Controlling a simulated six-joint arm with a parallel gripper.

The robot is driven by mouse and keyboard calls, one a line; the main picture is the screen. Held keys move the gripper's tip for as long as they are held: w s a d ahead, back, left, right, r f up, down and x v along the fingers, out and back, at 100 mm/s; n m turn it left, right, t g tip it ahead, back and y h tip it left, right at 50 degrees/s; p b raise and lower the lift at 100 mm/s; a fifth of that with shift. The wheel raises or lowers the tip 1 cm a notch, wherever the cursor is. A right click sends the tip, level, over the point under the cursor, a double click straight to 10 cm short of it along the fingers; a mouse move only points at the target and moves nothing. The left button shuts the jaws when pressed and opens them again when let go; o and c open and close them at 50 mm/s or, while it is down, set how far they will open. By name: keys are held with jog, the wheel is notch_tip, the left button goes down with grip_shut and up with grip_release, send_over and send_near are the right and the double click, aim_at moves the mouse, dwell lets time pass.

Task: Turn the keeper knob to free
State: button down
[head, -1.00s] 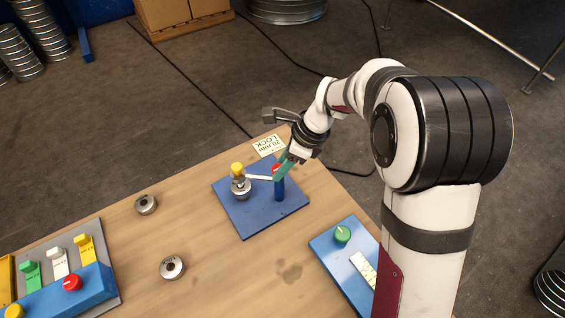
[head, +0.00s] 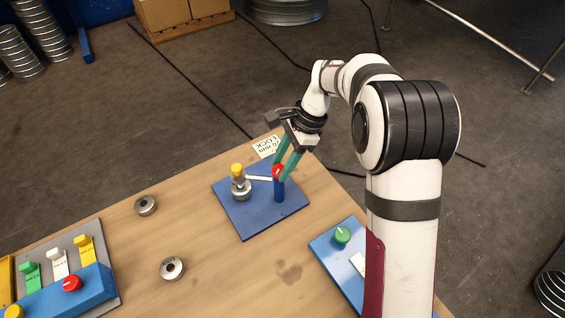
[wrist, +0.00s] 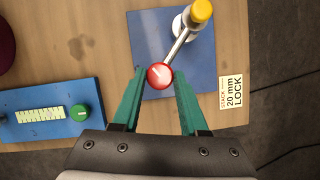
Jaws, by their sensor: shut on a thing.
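A pale bar (head: 259,178) runs from the post to a metal spindle with a yellow cap (head: 237,169). My gripper (head: 280,160) reaches down from behind, its green fingers shut on the red knob. In the wrist view the red knob (wrist: 159,76) sits between the fingertips (wrist: 160,81), a short white line on its top. The bar leads from it towards the yellow cap (wrist: 200,12).
A "20 mm LOCK" label (head: 266,146) lies behind the plate. A blue panel with a green knob (head: 342,234) is front right. Two metal rings (head: 146,205) (head: 172,268) and a panel of coloured switches (head: 62,278) are left. The wood between is clear.

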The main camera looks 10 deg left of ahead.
jog(key=n, duration=0.2)
jog(key=n+g+h, duration=0.1)
jog(key=n, duration=0.2)
jog(key=shift+w+a+n+h, duration=0.15)
jog(key=shift+n+h, duration=0.15)
jog(key=n+h, duration=0.1)
jog(key=n, duration=0.1)
jog(key=n+h, duration=0.1)
jog(key=n, duration=0.2)
jog(key=shift+a+n+g, duration=0.2)
jog(key=shift+n+g, duration=0.1)
jog(key=shift+g, duration=0.1)
jog(key=shift+c, duration=2.2)
grip_release()
jog(key=shift+r, duration=0.1)
jog(key=v, duration=0.7)
jog(key=shift+r, duration=0.15)
jog(key=shift+w, duration=0.15)
